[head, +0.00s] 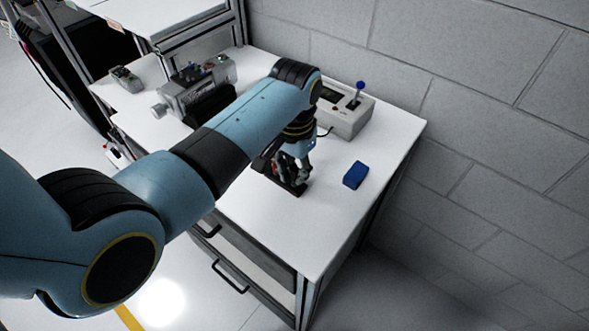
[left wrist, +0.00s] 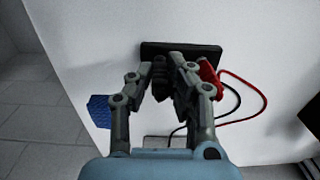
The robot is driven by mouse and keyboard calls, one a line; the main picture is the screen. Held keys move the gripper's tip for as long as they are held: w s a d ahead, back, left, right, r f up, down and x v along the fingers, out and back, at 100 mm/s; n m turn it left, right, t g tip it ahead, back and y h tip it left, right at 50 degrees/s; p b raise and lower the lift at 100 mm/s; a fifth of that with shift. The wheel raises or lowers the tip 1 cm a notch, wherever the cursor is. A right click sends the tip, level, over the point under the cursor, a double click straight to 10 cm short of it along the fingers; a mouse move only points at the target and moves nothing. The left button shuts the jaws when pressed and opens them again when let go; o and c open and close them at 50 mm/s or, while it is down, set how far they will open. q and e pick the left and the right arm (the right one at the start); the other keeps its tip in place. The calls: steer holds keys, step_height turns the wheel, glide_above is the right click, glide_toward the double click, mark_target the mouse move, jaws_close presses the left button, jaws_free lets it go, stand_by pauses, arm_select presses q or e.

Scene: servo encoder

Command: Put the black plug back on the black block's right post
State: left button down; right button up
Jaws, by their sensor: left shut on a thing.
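The black block (head: 290,187) lies flat on the white table under my left gripper (head: 293,176). In the left wrist view the block (left wrist: 180,48) shows as a dark bar just beyond the fingertips. My left gripper (left wrist: 167,80) is shut on the black plug (left wrist: 160,73), which is mostly hidden between the fingers, at the block. I cannot tell whether the plug touches a post. A red plug (left wrist: 208,74) stands at the block's right side in that view, just beside the right finger. The block's posts are largely hidden. My right gripper is in neither view.
A blue box (head: 356,175) lies right of the block, near the table's right edge. A grey box with a blue-knobbed lever (head: 345,115) stands behind. Red and black cables (left wrist: 245,92) loop beside the gripper. Grey machinery (head: 198,85) stands at the back left.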

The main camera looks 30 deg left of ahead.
arm_select(q)
steer(key=shift+f, duration=0.15)
steer(key=c, duration=1.3)
jaws_free()
steer(key=shift+o, duration=0.6)
steer(key=shift+r, duration=3.55)
